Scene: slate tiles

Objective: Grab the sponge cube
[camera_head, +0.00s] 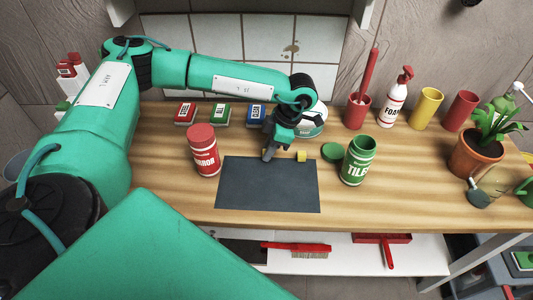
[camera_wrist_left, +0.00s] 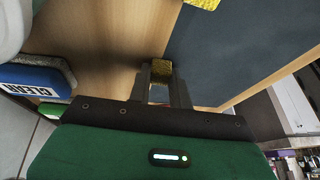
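A small yellow sponge cube (camera_wrist_left: 160,72) sits between the two fingertips of my left gripper in the left wrist view. The fingers touch it on both sides with no gap that I can see. In the head view my left gripper (camera_head: 268,154) points down at the back edge of the dark mat (camera_head: 268,190), and its fingers hide the held cube. A second yellow piece (camera_head: 301,156) lies just right of the gripper at the mat's back edge. It also shows cut off at the top of the left wrist view (camera_wrist_left: 203,4). My right gripper is not in view.
A red-lidded jar (camera_head: 204,150) stands left of the mat and an open green jar (camera_head: 358,160) right of it, beside a green lid (camera_head: 332,151). Red, green and blue blocks (camera_head: 220,114) line the back. The mat is otherwise clear.

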